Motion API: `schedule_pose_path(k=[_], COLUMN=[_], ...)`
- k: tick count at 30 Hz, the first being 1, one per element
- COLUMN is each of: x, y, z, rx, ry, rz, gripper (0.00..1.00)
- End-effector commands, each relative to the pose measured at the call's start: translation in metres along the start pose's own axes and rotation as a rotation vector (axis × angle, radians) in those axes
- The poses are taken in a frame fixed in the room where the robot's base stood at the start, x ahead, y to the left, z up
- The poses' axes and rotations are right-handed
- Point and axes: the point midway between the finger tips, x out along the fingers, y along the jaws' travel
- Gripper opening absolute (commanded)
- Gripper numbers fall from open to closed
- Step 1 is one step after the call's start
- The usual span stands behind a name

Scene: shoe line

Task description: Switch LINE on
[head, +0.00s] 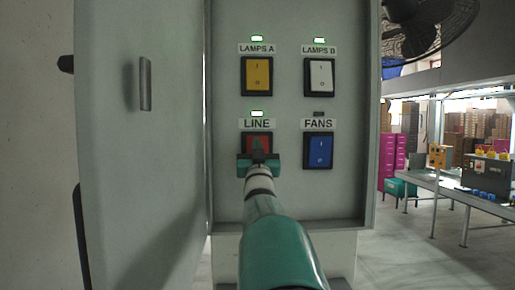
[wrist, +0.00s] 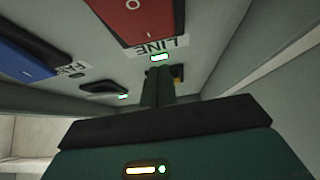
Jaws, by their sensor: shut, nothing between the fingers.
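The red LINE switch (head: 262,137) is in the lower left of the switch panel, largely hidden behind my gripper in the head view. The green light (head: 257,113) above its label is lit. In the wrist view the red switch (wrist: 137,16) shows upside down at the top, with its lit green light (wrist: 159,58) below the LINE label. My gripper (head: 258,147) is shut and empty, in front of the LINE switch in the head view. In the wrist view its fingers (wrist: 158,76) point at the panel near the lit light. I cannot tell whether they touch anything.
The yellow LAMPS A switch (head: 257,76) and white LAMPS B switch (head: 320,75) have lit green lights. The blue FANS switch (head: 318,151) has a dark light. The cabinet door (head: 140,180) stands open at left. A workbench (head: 450,190) stands at right, beyond open floor.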

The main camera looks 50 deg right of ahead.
Motion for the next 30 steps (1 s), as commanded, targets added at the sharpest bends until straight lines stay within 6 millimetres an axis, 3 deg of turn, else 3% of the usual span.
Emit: schedule_pose_path(k=[2,18,30], x=[0.001,-0.089,-0.098], y=[-0.001,-0.002,-0.001], z=[-0.001,-0.006,-0.007], rx=[0.0,0.001,0.0], ry=[0.001,0.0,0.001], rz=[0.0,-0.001,0.0], gripper=[0.0,0.0,0.0])
